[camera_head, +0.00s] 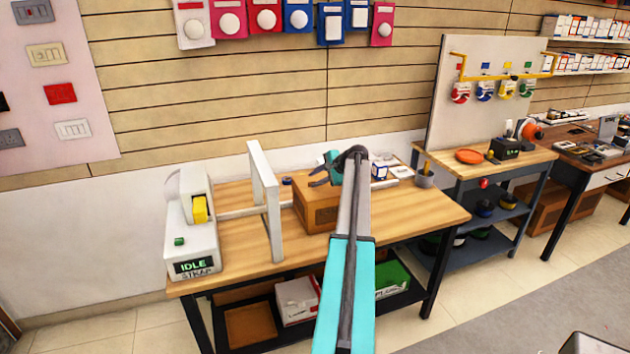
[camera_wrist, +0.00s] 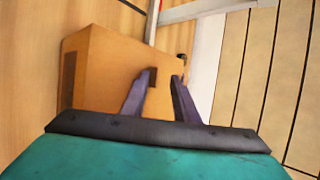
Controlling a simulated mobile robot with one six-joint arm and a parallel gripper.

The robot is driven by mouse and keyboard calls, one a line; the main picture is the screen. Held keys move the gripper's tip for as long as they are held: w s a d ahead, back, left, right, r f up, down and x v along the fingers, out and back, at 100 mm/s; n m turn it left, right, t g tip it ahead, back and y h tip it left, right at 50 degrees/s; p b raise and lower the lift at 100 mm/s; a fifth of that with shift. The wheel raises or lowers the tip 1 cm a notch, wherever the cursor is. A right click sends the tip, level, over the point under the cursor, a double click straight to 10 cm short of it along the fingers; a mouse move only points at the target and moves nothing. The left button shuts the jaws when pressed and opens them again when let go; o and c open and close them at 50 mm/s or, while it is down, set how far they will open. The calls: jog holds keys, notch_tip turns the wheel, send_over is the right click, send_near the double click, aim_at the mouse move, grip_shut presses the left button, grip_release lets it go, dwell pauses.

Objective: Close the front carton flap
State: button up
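The brown carton (camera_head: 317,208) stands on the wooden workbench (camera_head: 240,245), just right of the white frame. My gripper (camera_head: 314,176) is above the carton, its two dark fingers pointing left. In the wrist view, the carton (camera_wrist: 110,75) fills the upper left and middle, with a dark strip near its left edge. My gripper's fingertips (camera_wrist: 166,77) show against the carton's right part, with a gap between them and nothing seen held. I cannot tell whether they touch it. The front flap cannot be made out clearly; my arm hides part of the carton in the head view.
A white upright frame (camera_head: 264,200) stands just left of the carton. The strapping machine (camera_head: 192,235), its display reading IDLE, is at the bench's left end. The bench's right front (camera_head: 415,212) is clear.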

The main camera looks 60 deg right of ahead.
jog(key=shift+r, duration=0.1)
dwell(0.3)
jog(key=shift+s+r, duration=0.1)
jog(key=shift+s, duration=0.1)
jog(key=b+v, duration=0.4)
jog(key=v, duration=0.9)
jog(key=shift+s, duration=0.2)
jog(key=shift+r, duration=0.1)
